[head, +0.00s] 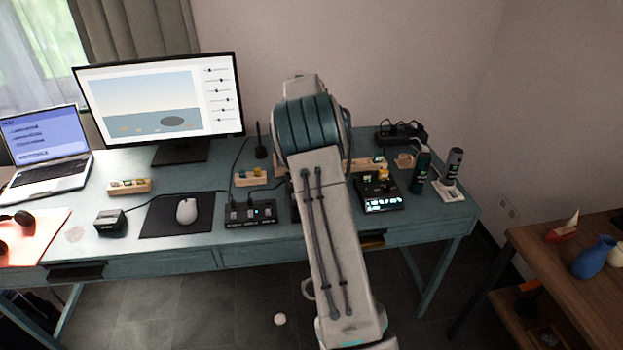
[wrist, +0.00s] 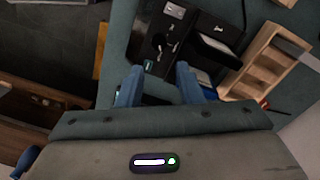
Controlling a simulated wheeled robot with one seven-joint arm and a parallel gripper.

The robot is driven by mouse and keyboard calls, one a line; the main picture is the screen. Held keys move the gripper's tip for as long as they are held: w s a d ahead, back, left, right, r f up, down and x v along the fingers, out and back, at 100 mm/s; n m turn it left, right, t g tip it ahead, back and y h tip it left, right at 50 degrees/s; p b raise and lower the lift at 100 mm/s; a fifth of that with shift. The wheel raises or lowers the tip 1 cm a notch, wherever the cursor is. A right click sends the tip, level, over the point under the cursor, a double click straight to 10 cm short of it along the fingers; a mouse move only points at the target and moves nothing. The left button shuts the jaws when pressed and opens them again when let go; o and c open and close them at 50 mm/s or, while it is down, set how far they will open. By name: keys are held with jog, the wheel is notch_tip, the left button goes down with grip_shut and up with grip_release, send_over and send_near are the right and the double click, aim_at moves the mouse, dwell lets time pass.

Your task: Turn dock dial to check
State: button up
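A black dock (head: 382,194) with a lit strip along its front stands on the right part of the desk in the head view. A small yellow piece (head: 383,174) shows at its back edge. A second black box (head: 250,213) with lit buttons stands left of my arm; I cannot tell which one bears the dial. In the wrist view, a black device (wrist: 166,32) with small pale parts lies just beyond my gripper (wrist: 158,83). Its two blue fingers are apart, with no held thing visible between them. No dial or check mark can be read. My arm hides the gripper in the head view.
The teal desk (head: 180,240) also carries a monitor (head: 160,100), laptop (head: 45,150), mouse (head: 187,210) and dark bottles (head: 420,172). A wooden tray (wrist: 268,62) lies right of the device in the wrist view. A brown table (head: 560,250) stands at the right.

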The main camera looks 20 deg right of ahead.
jog(key=shift+w+r, duration=0.1)
jog(key=shift+r, duration=2.05)
